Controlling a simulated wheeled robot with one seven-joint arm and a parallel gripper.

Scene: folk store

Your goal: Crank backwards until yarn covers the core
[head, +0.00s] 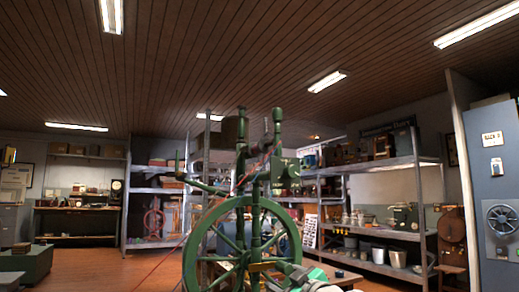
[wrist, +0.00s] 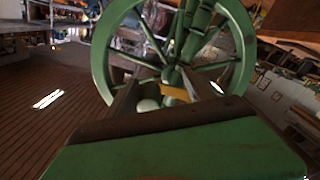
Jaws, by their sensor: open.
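A green spinning wheel machine (head: 189,250) stands upright straight ahead in the head view, with a large spoked wheel and an upper frame. A thin red strand (head: 165,259) slants from it toward the lower left. A green arm with an upright peg (head: 178,166) sticks out left of the frame; I cannot tell whether it is the crank. The core and any yarn on it cannot be made out. In the wrist view the spoked wheel (wrist: 101,62) fills the upper middle. My gripper (wrist: 163,88) is open before its lower part, with a small yellow piece (wrist: 178,93) showing between the fingers.
Metal shelves with pots and tools (head: 385,236) stand behind to the right. A blue-grey cabinet (head: 485,190) is at the far right. More shelves (head: 150,190) and a workbench (head: 75,208) line the back left.

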